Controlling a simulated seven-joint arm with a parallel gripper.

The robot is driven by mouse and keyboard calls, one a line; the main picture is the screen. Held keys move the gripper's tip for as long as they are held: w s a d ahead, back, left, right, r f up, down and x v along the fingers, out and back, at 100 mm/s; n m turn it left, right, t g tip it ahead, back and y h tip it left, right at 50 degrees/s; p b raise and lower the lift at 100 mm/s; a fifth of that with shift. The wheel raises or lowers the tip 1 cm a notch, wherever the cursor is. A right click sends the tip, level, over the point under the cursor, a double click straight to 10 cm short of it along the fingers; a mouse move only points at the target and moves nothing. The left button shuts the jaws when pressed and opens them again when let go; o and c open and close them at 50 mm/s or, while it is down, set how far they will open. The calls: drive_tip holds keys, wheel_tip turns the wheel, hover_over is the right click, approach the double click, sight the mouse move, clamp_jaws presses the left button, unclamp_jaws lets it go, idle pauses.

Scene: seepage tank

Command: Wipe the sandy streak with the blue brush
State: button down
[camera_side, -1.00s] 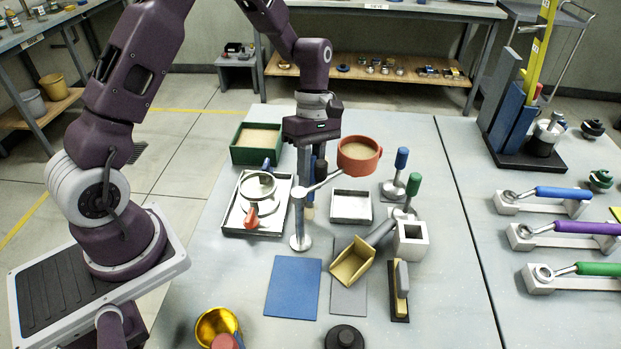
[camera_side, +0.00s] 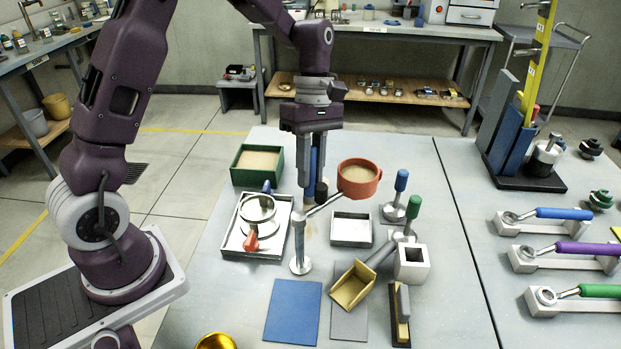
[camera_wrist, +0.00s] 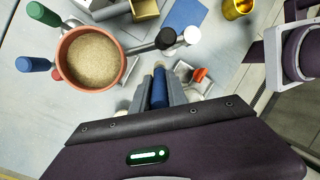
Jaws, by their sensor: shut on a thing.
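My gripper (camera_side: 315,172) is shut on the blue brush (camera_side: 314,158), which hangs upright above the table behind the post of the ring stand. In the wrist view the brush's blue handle (camera_wrist: 159,88) shows between the fingers of my gripper (camera_wrist: 160,95). The brush's lower end is partly hidden by the stand's dark knob, and I cannot make out the bristles. A faint tan patch (camera_side: 311,228), which looks like the sandy streak, shows on the table right of the post and left of the shallow metal tray. The brush appears clear of it.
The stand (camera_side: 299,240) holds a red bowl of sand (camera_side: 358,190) close right of my gripper. A green sand box (camera_side: 236,176) and a metal tray with a round sieve-like ring (camera_side: 228,246) lie left. A shallow tray (camera_side: 335,231) and blue-handled and green-handled tools stand right.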

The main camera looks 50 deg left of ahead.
drive_tip(key=shift+r, duration=0.35)
drive_tip(key=shift+f, duration=0.1)
